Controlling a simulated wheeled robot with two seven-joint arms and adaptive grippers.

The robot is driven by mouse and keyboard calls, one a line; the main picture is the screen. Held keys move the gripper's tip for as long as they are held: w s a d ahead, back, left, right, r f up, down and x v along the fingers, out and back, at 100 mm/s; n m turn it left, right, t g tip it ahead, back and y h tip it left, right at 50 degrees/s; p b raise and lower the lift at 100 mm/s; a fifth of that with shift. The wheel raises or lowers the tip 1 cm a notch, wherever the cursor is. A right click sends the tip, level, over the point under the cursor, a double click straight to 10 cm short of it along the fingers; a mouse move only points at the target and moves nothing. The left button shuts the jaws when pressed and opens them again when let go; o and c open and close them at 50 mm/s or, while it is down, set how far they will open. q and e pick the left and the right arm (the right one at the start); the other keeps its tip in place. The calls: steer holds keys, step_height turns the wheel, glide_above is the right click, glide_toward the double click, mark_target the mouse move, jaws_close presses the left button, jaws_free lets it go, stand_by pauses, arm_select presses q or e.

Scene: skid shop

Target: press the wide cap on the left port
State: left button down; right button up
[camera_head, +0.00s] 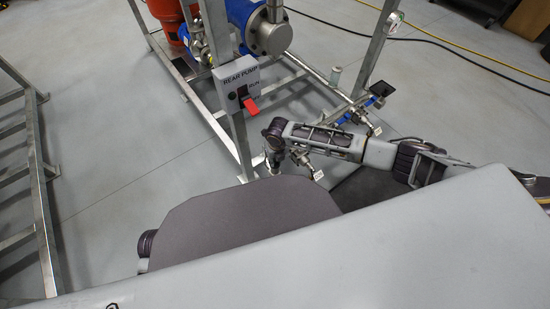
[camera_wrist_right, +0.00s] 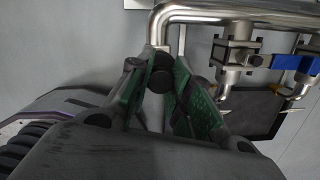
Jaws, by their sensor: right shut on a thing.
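My right gripper (camera_wrist_right: 158,85) shows in the right wrist view with its green-padded fingers closed on a dark round cap (camera_wrist_right: 160,80). The cap is at the lower end of the left down-turned steel pipe (camera_wrist_right: 160,25), the left port. A second dark round shape shows just above it, and I cannot tell whether the cap is seated on the port or only against it. In the head view my right gripper (camera_head: 275,138) is at the near end of the pipework, and the cap cannot be made out there. My left gripper is not in view.
Valves with a blue handle (camera_wrist_right: 288,62) hang right of the port in the wrist view. A REAR PUMP switch box (camera_head: 237,84) with a red lever is on the skid's post (camera_head: 241,135). A metal rack (camera_head: 38,190) stands at left, with clear floor between.

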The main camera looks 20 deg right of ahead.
stand_by(0.4)
stand_by(0.3)
steer(key=o, duration=1.3)
steer(key=shift+r+p, duration=0.15)
steer(key=shift+p, duration=0.15)
steer(key=shift+r+p, duration=3.35)
steer(key=shift+p, duration=0.25)
